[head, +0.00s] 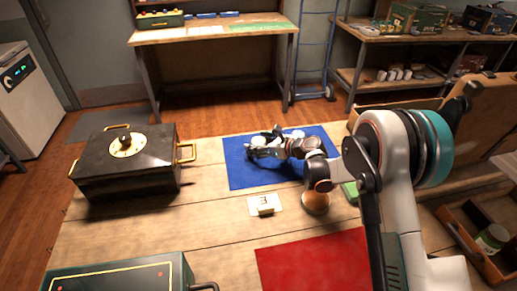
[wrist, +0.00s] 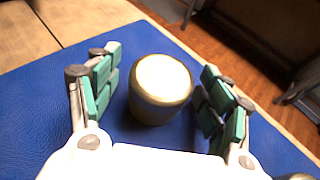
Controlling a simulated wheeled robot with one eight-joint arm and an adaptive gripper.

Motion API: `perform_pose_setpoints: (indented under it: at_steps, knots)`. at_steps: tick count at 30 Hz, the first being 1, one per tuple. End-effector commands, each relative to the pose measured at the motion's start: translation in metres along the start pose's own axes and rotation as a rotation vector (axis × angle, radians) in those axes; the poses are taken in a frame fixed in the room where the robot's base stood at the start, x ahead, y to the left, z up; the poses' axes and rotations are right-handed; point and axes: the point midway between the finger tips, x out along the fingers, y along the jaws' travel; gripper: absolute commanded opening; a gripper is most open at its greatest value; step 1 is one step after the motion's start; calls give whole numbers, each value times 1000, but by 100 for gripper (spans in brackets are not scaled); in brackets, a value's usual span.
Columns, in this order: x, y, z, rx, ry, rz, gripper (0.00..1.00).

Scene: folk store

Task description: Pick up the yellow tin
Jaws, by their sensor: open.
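A tin with a pale cream lid and a dull yellow side (wrist: 160,90) stands upright on the blue mat (wrist: 40,120) in the wrist view. My gripper (wrist: 158,85) is open, with one teal-padded finger on each side of the tin. Gaps show between the tin and both fingers. In the head view my gripper (head: 260,147) is low over the blue mat (head: 240,178) and hides much of what is there. Pale round tops (head: 298,134) show beside it, but their colours are unclear.
Another tin (wrist: 298,177) shows at the bottom right of the wrist view. A black box with a dial (head: 125,165) stands left of the mat. A marked card (head: 265,204), an orange-brown round object (head: 316,203) and a red mat (head: 315,265) lie nearer.

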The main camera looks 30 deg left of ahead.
Motion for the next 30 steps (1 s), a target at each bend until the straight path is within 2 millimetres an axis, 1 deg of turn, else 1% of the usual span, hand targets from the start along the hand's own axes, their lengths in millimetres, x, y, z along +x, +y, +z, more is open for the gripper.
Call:
perform_pose_setpoints:
  at_steps: [5, 6, 8, 9, 11, 12, 23, 26, 30]
  knots:
    - [0, 0, 1, 0, 0, 0, 73]
    - [0, 0, 1, 0, 0, 0, 68]
    - [0, 0, 1, 0, 0, 0, 55]
    - [0, 0, 1, 0, 0, 0, 45]
    - [0, 0, 1, 0, 0, 0, 32]
    - [0, 0, 1, 0, 0, 0, 23]
    - [-1, 0, 3, 0, -1, 0, 22]
    - [-3, 0, 8, 0, -1, 0, 22]
    - [-9, 0, 22, 0, -1, 0, 22]
